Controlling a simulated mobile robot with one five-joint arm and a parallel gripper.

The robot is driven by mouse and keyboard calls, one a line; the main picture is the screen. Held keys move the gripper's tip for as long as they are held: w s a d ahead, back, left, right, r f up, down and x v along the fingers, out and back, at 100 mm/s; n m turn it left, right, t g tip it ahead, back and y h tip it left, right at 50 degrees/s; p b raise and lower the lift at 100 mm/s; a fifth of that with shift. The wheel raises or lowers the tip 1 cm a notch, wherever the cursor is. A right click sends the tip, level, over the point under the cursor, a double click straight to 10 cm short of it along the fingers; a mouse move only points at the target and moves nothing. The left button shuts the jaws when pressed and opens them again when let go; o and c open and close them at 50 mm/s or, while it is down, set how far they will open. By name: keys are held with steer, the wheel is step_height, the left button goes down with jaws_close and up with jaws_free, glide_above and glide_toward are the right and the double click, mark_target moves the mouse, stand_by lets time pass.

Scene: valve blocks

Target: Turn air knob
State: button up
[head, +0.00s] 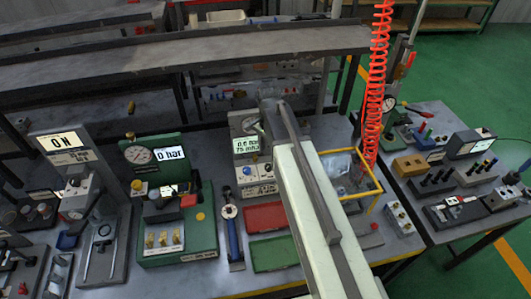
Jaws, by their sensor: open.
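No knob in view is readably labelled as air, so I cannot tell which is the air knob. A grey unit (240,128) stands beside the end of my arm, with a display (246,145) reading about 0.0 bar and small knobs, one blue (247,170), below it. Left of it, a green test stand (205,221) has a round gauge (137,154), a 0 bar display (169,154) and a yellow knob (137,185). My gripper (269,121) is at the far end of my arm, close to the grey unit's right side. It is open; its fingers are small and partly hidden by the arm.
A red tray (264,217) and a green tray (270,254) lie at the bench front. A red coiled hose (378,70) hangs right of my arm, by a yellow-framed bin (345,167). A second bench with blocks (465,180) stands at right.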

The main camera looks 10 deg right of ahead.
mark_target(269, 165)
steer(key=shift+s+d+r, duration=0.1)
steer(key=shift+d+r, duration=0.15)
steer(key=shift+r, duration=0.05)
steer(key=shift+s+a+r, duration=0.1)
steer(key=shift+s, duration=0.05)
steer(key=shift+w+f+b, duration=0.2)
steer(key=shift+f+b, duration=0.3)
steer(key=shift+f, duration=0.1)
step_height(269, 165, down, 7)
steer(key=b, duration=0.7)
steer(key=shift+s+a, duration=0.1)
steer(key=shift+r, duration=0.1)
jaws_close()
